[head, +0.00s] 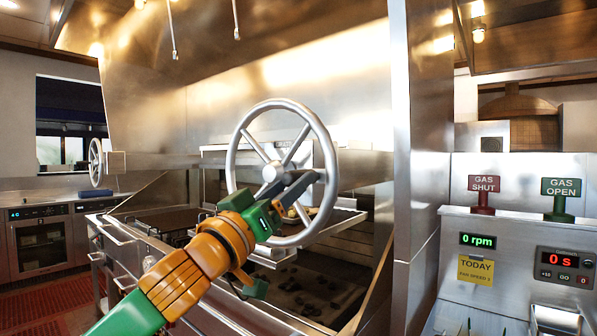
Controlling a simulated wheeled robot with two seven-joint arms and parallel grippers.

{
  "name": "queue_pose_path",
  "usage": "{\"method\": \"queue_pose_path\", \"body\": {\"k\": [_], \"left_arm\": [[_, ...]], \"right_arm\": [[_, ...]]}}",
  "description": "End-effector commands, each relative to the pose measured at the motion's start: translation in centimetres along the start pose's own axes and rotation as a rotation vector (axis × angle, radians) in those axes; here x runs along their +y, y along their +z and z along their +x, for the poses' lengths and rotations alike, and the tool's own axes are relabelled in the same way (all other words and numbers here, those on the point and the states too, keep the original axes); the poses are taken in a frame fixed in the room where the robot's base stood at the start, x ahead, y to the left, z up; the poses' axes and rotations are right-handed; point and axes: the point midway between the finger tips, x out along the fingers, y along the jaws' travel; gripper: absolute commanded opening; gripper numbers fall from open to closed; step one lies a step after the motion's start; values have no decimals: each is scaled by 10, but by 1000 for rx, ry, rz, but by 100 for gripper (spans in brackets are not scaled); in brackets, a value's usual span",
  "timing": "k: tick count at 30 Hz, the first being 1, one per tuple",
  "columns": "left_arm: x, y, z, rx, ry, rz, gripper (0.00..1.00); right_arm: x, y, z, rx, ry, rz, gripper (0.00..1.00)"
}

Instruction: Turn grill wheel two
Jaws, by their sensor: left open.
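A large silver spoked wheel (319,130) stands upright in the middle of the head view, in front of the grill. A second, smaller-looking wheel (96,163) is farther back at the left. I see no number on either wheel. My left gripper (300,196) is at the near wheel's lower part, in front of its spokes and rim. Its jaws are open, and I cannot tell whether they touch the rim. My right gripper is out of view.
A steel pillar (421,120) stands right of the near wheel. Beyond it, a control panel has a red gas shut handle (482,200), a green gas open handle (560,205) and a display reading 0 rpm (478,240). The grill bed (300,290) lies below the wheel.

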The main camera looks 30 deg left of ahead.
Motion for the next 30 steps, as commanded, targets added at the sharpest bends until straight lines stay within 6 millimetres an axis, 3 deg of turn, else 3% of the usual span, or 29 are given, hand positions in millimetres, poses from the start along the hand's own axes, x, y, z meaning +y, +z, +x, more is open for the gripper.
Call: {"method": "queue_pose_path", "body": {"k": [1,5,13,14,21,30], "left_arm": [[2,-6,12,-2,1,-1,65],[2,-4,29,0,0,0,65],[0,0,33,1,0,4,65],[0,0,33,1,0,4,62],[0,0,33,0,0,4,0],[0,0,33,0,0,4,0]], "right_arm": [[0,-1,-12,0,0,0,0],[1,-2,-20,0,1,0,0],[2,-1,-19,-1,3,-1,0],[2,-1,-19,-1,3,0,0],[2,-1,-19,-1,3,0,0],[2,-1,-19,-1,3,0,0]]}}
